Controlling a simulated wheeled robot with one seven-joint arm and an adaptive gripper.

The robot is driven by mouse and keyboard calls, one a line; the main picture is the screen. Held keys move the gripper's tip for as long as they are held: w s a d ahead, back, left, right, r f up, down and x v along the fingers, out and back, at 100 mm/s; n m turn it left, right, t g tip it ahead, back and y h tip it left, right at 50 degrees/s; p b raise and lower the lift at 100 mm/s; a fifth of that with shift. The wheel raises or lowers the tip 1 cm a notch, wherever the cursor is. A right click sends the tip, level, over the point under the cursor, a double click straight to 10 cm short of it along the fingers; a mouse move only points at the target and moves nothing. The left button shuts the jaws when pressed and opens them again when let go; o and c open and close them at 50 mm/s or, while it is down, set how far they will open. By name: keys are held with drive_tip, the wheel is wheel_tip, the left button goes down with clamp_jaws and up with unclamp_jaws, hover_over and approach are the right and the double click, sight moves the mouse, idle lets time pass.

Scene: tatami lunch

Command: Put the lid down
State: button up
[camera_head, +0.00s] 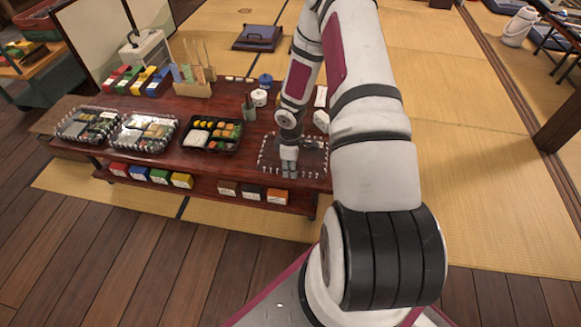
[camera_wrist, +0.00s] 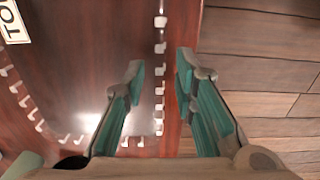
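The clear lid (camera_head: 311,157), edged with small pale tabs, is at the right end of the low red-brown table (camera_head: 240,170). It looks flat and level; I cannot tell whether it rests on the wood or hangs just above it. My gripper (camera_head: 289,172) points down over the lid's near edge. In the wrist view, the fingers of my gripper (camera_wrist: 160,68) are spread apart. The row of tabs on the lid (camera_wrist: 160,48) runs between them, with a gap on both sides. An uncovered black lunch box (camera_head: 210,134) with food stands left of the lid.
Two lunch boxes under clear lids (camera_head: 87,125) (camera_head: 145,132) stand farther left. Behind are a holder with sticks (camera_head: 193,88), a small dark green cup (camera_head: 249,112) and a blue-lidded pot (camera_head: 265,81). Small colored boxes (camera_head: 158,177) sit on the lower shelf.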

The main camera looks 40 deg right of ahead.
wheel_tip(320, 180, up, 27)
drive_tip(key=s+a+m+h+p, duration=0.1)
drive_tip(key=s+m+h+p, duration=0.1)
drive_tip(key=p, duration=0.3)
drive_tip(key=s+a+r+m+g+h, duration=0.1)
drive_tip(key=s+a+r, duration=0.2)
drive_tip(key=r, duration=0.4)
drive_tip(key=s+a+r+m, duration=0.1)
drive_tip(key=s+a+r, duration=0.2)
drive_tip(key=r, duration=0.3)
drive_tip(key=s+a+r+m+y, duration=0.1)
drive_tip(key=s+a+r, duration=0.2)
drive_tip(key=s+a, duration=0.2)
drive_tip(key=s+a+r+m+y, duration=0.1)
drive_tip(key=s+a+r, duration=0.2)
drive_tip(key=s, duration=0.6)
drive_tip(key=s+a+r+m+t+y, duration=0.1)
drive_tip(key=s+a+r+m, duration=0.1)
drive_tip(key=s+a+r, duration=0.2)
drive_tip(key=s+a, duration=0.3)
drive_tip(key=shift+a, duration=0.1)
wheel_tip(320, 180, up, 28)
drive_tip(key=t+p, duration=0.4)
drive_tip(key=p, duration=2.1)
drive_tip(key=shift+d+f+p, duration=0.15)
drive_tip(key=shift+d+p, duration=0.15)
drive_tip(key=shift+p, duration=0.05)
